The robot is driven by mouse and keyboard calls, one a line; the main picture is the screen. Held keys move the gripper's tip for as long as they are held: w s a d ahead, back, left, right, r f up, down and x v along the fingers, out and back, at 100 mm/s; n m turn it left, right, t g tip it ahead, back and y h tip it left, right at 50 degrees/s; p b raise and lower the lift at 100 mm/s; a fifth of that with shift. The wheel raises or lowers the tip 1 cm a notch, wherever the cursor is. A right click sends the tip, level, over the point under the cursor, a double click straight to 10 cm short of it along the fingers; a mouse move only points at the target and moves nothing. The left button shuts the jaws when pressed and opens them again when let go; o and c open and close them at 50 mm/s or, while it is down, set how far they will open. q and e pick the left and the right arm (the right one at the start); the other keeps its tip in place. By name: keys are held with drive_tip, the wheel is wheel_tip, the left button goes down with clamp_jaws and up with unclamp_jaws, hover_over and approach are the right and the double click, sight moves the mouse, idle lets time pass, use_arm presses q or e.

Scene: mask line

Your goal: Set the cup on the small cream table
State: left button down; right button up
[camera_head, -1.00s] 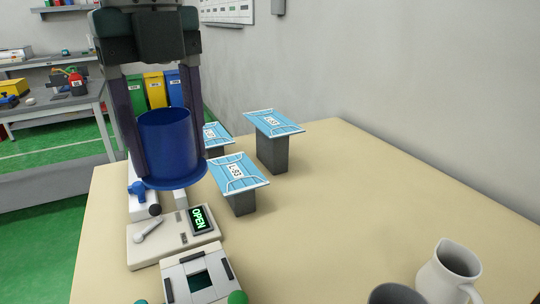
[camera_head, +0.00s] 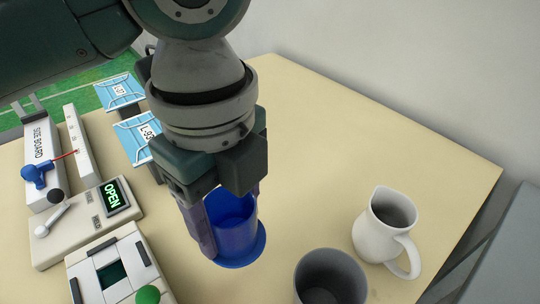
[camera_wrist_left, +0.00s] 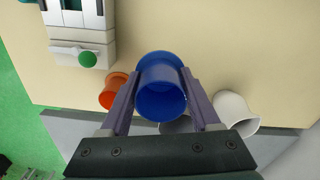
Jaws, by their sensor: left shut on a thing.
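My left gripper (camera_head: 225,225) is shut on a blue cup (camera_head: 232,228) with a wide flange at its lower end. The gripper points down and its fingers grip the cup from two sides. In the left wrist view the blue cup (camera_wrist_left: 161,92) sits between the fingers, its open end facing the camera. The cup is over the cream tabletop (camera_head: 320,130); I cannot tell how far above it. My right gripper is not in view.
A grey cup (camera_head: 328,282) and a white pitcher (camera_head: 385,225) stand right of the blue cup. An orange cup (camera_wrist_left: 110,92) shows in the left wrist view. Blue-topped stands (camera_head: 135,138) and a device reading OPEN (camera_head: 90,215) are left. A grey surface (camera_head: 505,250) lies beyond the right edge.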

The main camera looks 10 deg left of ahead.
use_arm(q)
hover_over(239, 270)
wheel_tip(239, 270, down, 6)
drive_tip(key=shift+r+b, duration=0.2)
drive_tip(key=shift+b, duration=0.2)
drive_tip(key=shift+f+b, duration=0.5)
drive_tip(key=shift+f, duration=1.45)
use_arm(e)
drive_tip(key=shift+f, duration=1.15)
use_arm(q)
drive_tip(key=shift+f, duration=0.2)
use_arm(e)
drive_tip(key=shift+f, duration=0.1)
use_arm(q)
drive_tip(key=shift+c, duration=0.6)
unclamp_jaws()
wheel_tip(239, 270, up, 12)
drive_tip(key=p, duration=0.2)
drive_tip(key=shift+d+r+p, duration=0.1)
drive_tip(key=shift+r+p, duration=0.15)
drive_tip(key=shift+p, duration=0.1)
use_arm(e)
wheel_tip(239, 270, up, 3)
